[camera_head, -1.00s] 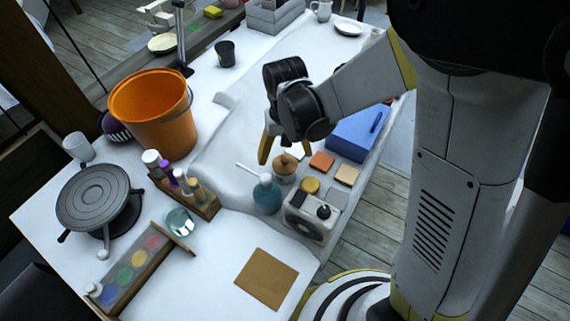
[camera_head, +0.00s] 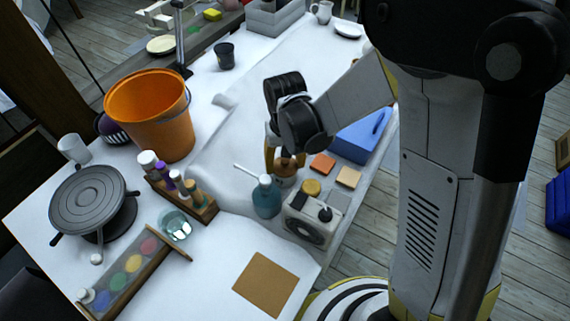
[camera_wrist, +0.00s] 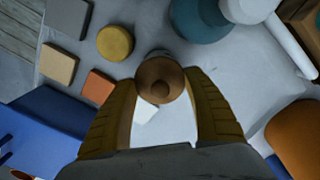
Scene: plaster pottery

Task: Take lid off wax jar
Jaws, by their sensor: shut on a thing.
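The wax jar (camera_head: 284,181) is a small pale pot near the middle of the table, right of the blue bottle. Its brown lid (camera_wrist: 160,82) has a round knob and sits between the fingers in the wrist view. My gripper (camera_wrist: 160,90) points down over the jar, with its yellow fingers closed on either side of the lid. In the head view my gripper (camera_head: 284,158) covers much of the lid. The lid appears to be on or just at the jar's mouth; I cannot tell whether there is a gap. The lid hides most of the jar in the wrist view.
A blue bottle (camera_head: 266,197) stands close left of the jar. A grey box device (camera_head: 312,218), a round yellow piece (camera_head: 311,187) and orange (camera_head: 323,164) and tan blocks (camera_head: 348,177) lie near. A blue box (camera_head: 361,137) stands behind right. White tabletop behind the jar is clear.

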